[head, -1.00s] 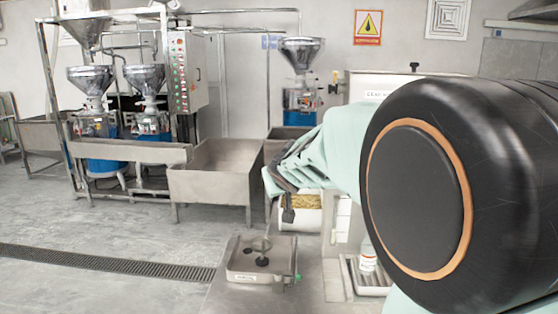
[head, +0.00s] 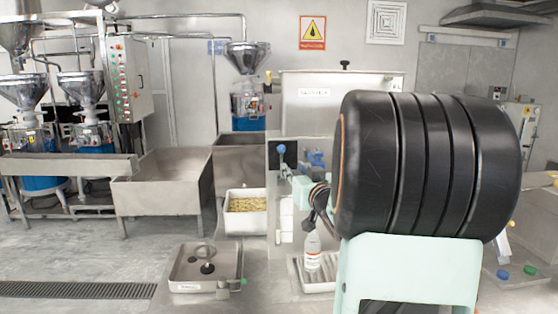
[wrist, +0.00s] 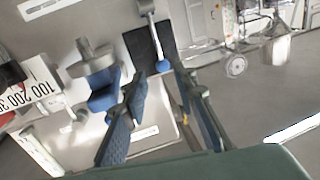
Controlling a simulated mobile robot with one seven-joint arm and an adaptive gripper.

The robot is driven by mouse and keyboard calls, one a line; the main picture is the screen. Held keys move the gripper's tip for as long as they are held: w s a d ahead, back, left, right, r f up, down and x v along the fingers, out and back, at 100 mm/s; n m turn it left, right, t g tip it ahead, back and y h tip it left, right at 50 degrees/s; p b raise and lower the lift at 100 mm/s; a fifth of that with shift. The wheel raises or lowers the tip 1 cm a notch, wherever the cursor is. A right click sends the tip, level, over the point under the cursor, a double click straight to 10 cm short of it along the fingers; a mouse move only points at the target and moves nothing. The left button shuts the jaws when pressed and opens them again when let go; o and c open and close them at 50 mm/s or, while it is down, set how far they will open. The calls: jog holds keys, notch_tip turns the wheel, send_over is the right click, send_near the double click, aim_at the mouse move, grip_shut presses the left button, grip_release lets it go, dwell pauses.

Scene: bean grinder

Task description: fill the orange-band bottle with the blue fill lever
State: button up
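The bottle (head: 312,252), white with an orange-red mark on its label, stands upright on the slotted tray of the steel filling machine in the head view. A lever with a blue knob (head: 281,148) rises on the machine's front, with a blue fitting (head: 315,158) to its right. My gripper (head: 309,217) is partly hidden behind my arm, just above and beside the bottle. In the wrist view my gripper (wrist: 160,75) is open, its blue-padded fingers apart. A metal rod with a blue ball end (wrist: 163,66) shows between the fingertips; contact cannot be told.
A steel tray with a dark-knobbed tool (head: 208,267) sits left of the bottle. A bin of beans (head: 246,204) stands behind it. A blue cap (head: 503,274) and a green cap (head: 530,270) lie at right. Grinders stand at the far left.

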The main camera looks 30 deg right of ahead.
aim_at(282, 156)
jog(key=p+x, duration=0.1)
jog(key=x, duration=0.9)
jog(key=shift+w+d, duration=0.1)
jog(key=shift+w, duration=0.25)
jog(key=shift+c, duration=0.2)
grip_shut()
jog(key=shift+r, duration=0.1)
